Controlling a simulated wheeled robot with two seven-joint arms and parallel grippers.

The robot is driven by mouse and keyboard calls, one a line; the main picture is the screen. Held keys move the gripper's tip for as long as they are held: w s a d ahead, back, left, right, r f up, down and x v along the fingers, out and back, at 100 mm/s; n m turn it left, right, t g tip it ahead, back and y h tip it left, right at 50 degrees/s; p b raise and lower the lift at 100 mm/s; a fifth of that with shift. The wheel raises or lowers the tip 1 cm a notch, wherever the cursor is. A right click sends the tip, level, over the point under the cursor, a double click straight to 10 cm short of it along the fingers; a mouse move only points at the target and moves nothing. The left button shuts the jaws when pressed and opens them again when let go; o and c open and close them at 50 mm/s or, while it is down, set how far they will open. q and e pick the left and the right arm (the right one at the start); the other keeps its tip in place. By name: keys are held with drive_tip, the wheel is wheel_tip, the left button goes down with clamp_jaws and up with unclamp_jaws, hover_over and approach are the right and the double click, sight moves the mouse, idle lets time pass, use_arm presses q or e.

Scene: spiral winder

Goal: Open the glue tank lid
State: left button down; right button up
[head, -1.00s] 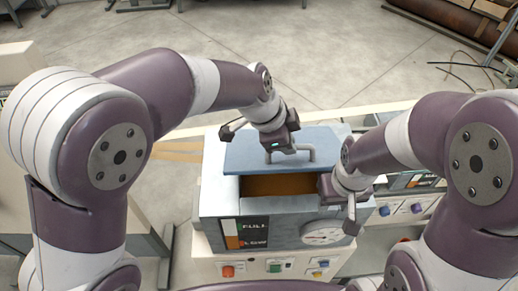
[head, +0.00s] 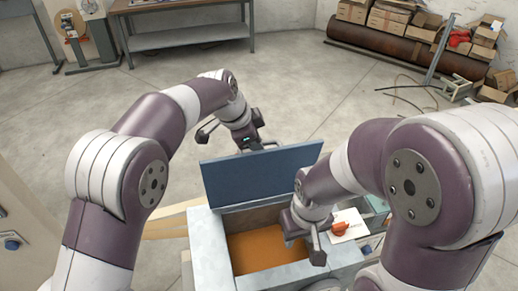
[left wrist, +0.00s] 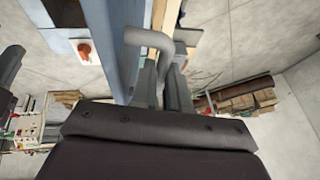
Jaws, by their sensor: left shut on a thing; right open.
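The glue tank (head: 205,240) is a grey-blue box with brown-orange glue (head: 265,252) visible inside. Its blue lid (head: 262,172) stands raised, tilted up at the tank's far edge. My left gripper (head: 258,147) is behind the top of the lid, and the lid hides its fingertips in the head view. In the left wrist view my left gripper (left wrist: 168,88) is shut on the grey lid handle (left wrist: 150,38), beside the blue lid (left wrist: 122,40). My right gripper (head: 305,235) is open and empty over the right side of the tank opening.
An orange-red switch (head: 345,230) is on a white panel right of the tank. The floor behind the tank (head: 290,95) is clear. A grey workbench (head: 190,35), a large brown roll (head: 400,50) and cardboard boxes (head: 405,22) stand at the back.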

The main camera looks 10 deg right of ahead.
use_arm(q)
drive_tip(key=shift+w+a+f+p, duration=0.1)
drive_tip(key=shift+w+f+p, duration=0.15)
drive_tip(key=shift+w+f, duration=0.25)
drive_tip(key=shift+w+f+p, duration=0.25)
drive_tip(key=shift+w+f, duration=0.05)
drive_tip(key=shift+w, duration=0.4)
drive_tip(key=c, duration=1.1)
unclamp_jaws()
drive_tip(key=p+v, duration=0.2)
drive_tip(key=v, duration=0.2)
drive_tip(key=p+v, duration=0.2)
drive_tip(key=v, duration=0.2)
drive_tip(key=p+v, duration=0.3)
drive_tip(key=v, duration=0.1)
drive_tip(key=shift+w+r, duration=0.3)
drive_tip(key=shift+r, duration=0.25)
drive_tip(key=shift+w, duration=0.1)
drive_tip(key=shift+f, duration=0.1)
